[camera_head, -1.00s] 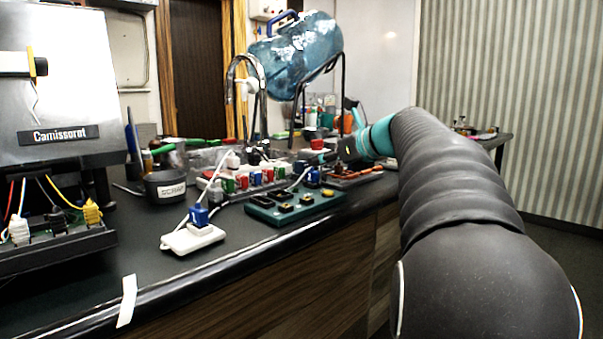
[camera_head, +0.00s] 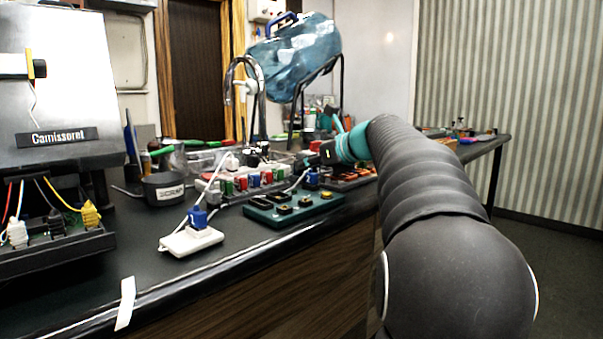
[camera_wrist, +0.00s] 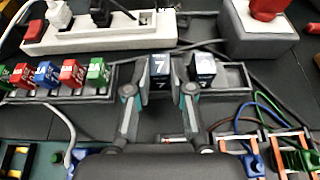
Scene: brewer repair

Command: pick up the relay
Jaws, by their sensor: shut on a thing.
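A black relay marked 7 (camera_wrist: 160,68) stands between the two fingers of my gripper (camera_wrist: 161,82), which are shut on it. It sits at the rack; I cannot tell whether it is lifted clear of its slot. A second black relay marked 7 (camera_wrist: 203,69) stands just right of the right finger. In the head view my gripper (camera_head: 326,154) is over the far part of the bench, and the held relay cannot be made out there.
Red, blue and green relays (camera_wrist: 70,73) fill the rack's left part. A white power strip (camera_wrist: 95,32) lies behind. Wired sockets (camera_wrist: 265,140) are at the right. A green board (camera_head: 293,207) and the brewer (camera_head: 60,90) stand nearer on the bench.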

